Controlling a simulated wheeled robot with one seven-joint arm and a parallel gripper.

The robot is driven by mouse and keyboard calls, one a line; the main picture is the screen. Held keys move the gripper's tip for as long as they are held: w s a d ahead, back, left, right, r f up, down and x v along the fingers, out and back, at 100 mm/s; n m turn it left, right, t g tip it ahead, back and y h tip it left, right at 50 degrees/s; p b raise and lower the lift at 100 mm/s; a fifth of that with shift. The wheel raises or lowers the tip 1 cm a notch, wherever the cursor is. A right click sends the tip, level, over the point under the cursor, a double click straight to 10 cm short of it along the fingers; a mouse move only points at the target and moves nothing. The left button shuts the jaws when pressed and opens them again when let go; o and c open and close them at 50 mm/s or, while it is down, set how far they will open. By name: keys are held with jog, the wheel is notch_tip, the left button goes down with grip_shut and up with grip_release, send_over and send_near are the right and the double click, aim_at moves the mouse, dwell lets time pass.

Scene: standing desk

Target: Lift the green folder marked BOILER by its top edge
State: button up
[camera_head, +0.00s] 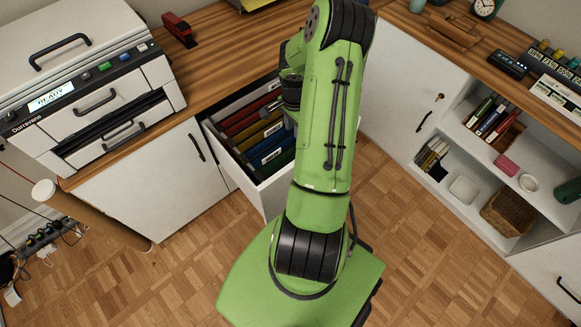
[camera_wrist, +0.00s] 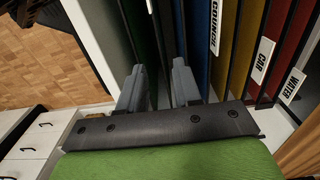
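The dark green folder (camera_head: 281,163) is the nearest in the open drawer in the head view, partly behind my arm. In the wrist view the green folder (camera_wrist: 138,32) runs up from my fingers at the left of the row. Only a sliver of its white label shows, and I cannot read it. My gripper (camera_wrist: 158,88) is open, its two grey fingers apart over the folder tops. Dark folder edges show in the gap. I cannot tell whether the fingers touch them.
Beside it hang a blue folder (camera_wrist: 200,55), a mustard one and red ones, with labels including CAR (camera_wrist: 262,58) and WATER (camera_wrist: 292,86). The white drawer wall (camera_wrist: 88,35) is close to the left finger. A printer (camera_head: 85,75) stands on the desk at left.

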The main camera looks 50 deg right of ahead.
notch_tip(320, 180, down, 9)
jog(key=shift+f+b, duration=0.15)
jog(key=shift+b, duration=1.05)
notch_tip(320, 180, down, 5)
jog(key=shift+d+f+b, duration=0.1)
jog(key=shift+d+b, duration=0.05)
jog(key=shift+b, duration=0.9)
grip_shut()
